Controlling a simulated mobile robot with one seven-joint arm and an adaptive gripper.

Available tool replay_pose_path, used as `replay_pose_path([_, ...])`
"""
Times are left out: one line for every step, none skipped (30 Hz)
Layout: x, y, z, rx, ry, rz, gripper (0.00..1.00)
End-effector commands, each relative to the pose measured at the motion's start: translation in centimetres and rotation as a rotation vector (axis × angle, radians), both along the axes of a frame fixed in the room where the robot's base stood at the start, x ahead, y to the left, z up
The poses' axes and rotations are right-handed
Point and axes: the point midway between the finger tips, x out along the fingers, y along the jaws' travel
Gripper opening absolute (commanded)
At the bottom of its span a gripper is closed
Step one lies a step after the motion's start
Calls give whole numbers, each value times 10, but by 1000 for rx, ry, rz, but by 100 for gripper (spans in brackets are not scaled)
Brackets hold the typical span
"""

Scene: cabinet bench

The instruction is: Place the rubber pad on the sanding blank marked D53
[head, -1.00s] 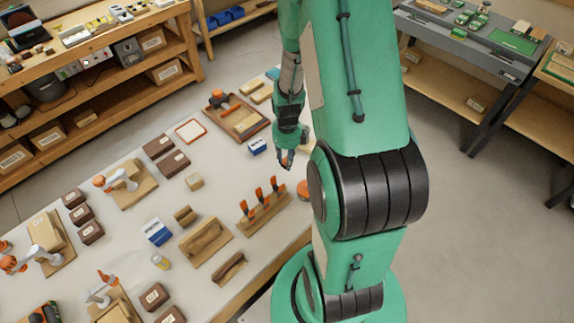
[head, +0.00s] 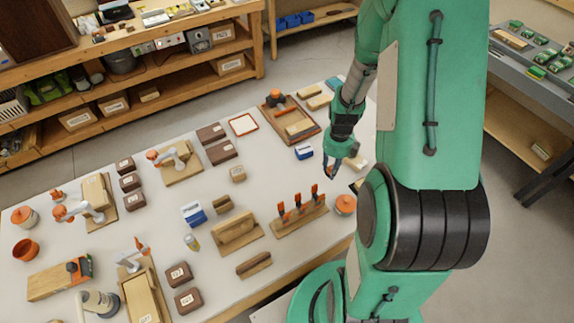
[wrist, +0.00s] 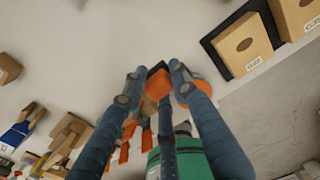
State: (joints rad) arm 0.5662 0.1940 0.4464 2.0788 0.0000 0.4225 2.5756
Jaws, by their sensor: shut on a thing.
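My gripper (head: 333,168) hangs over the right end of the white bench in the head view. In the wrist view my gripper (wrist: 157,82) has its fingers shut around a small orange and black piece (wrist: 157,86), which looks like the rubber pad; the fingers partly hide it.
A rack of orange-handled tools (head: 299,208) and a round orange-topped tin (head: 346,204) stand close by. A blue and white box (head: 303,152) is left of my gripper. Dark brown labelled boxes (head: 221,152) and clamps fill the bench further left. The bench's front edge is near.

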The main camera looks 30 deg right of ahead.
Motion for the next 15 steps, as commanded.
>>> replay_pose_path([0,0,0,0,0,0,2])
replay_pose_path([0,0,0,0,0,2,2])
replay_pose_path([1,1,0,0,0,5,2])
replay_pose_path([1,1,0,0,0,9,2])
replay_pose_path([2,2,0,0,0,14,2])
replay_pose_path([3,4,0,0,0,23,2])
replay_pose_path([4,6,0,0,0,32,2])
replay_pose_path([5,8,0,0,0,43,2])
replay_pose_path([7,11,0,0,0,61,2])
replay_pose_path([8,13,0,0,0,78,2])
replay_pose_path([10,17,0,0,0,96,2])
replay_pose_path([13,22,-1,0,0,125,2])
replay_pose_path([15,26,-1,0,0,148,2])
replay_pose_path([17,30,-1,0,0,174,2])
replay_pose_path([21,37,-1,0,0,212,2])
